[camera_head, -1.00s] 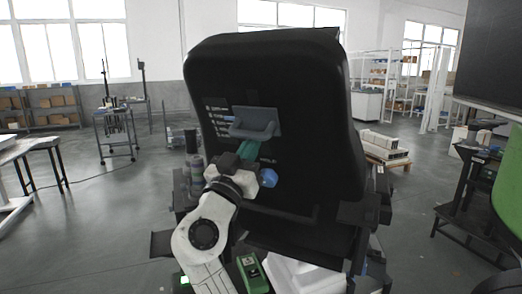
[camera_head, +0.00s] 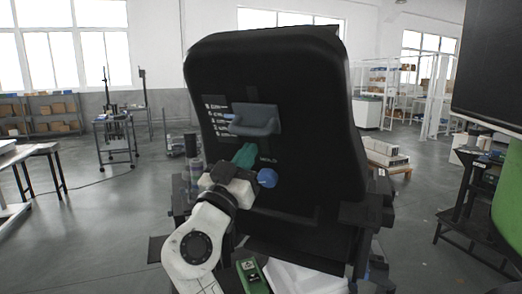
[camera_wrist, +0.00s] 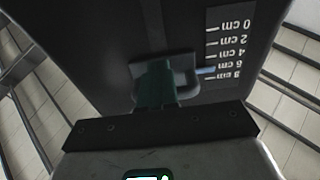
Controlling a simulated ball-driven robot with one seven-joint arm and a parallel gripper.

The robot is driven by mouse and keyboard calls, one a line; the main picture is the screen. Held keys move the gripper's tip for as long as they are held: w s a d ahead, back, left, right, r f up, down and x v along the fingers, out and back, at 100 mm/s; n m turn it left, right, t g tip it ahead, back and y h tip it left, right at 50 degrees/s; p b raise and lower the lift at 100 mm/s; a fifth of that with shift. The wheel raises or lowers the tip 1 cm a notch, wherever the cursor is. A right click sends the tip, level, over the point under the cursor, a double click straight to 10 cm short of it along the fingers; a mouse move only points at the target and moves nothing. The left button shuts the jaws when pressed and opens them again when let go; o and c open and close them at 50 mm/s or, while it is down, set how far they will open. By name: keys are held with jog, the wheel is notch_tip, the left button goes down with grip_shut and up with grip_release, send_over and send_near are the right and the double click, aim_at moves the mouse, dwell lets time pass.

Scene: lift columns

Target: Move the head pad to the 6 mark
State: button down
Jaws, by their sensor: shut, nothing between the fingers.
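The head pad (camera_head: 254,119) is a grey-blue block with a protruding lip on the back of a black upright chair back (camera_head: 310,100). A light blue pointer sticks out from its left side in the head view, over a white cm scale (camera_head: 213,112). In the wrist view the scale (camera_wrist: 228,50) is upside down, and the pointer (camera_wrist: 205,71) lies by the 6 and 8 cm labels. My gripper (camera_head: 246,150) has teal fingers, shut and empty, just below the pad. In the wrist view the fingers (camera_wrist: 155,82) cover part of the pad (camera_wrist: 182,75); contact cannot be told.
A round blue knob (camera_head: 267,178) stands right of my gripper, below the printed word on the chair back. A green box (camera_head: 252,276) sits low in front of the chair. A dark stand (camera_head: 465,205) is at the right.

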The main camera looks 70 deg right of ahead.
jog(key=b+v, duration=0.4)
jog(key=v, duration=0.2)
jog(key=shift+a+f, duration=0.2)
jog(key=shift+a, duration=0.15)
dwell(1.0)
notch_tip(320, 180, down, 30)
jog(key=a+n+t+y+p, duration=0.25)
jog(key=n+t+y, duration=0.35)
jog(key=n+y, duration=0.6)
jog(key=s+a+f+n+g+y+p, duration=0.2)
jog(key=s+a+f+n+y, duration=0.4)
jog(key=s+a+f+y, duration=0.5)
jog(key=s+a+f+g, duration=0.1)
jog(key=s+a+f, duration=0.1)
jog(key=f, duration=0.4)
jog(key=shift+a, duration=0.8)
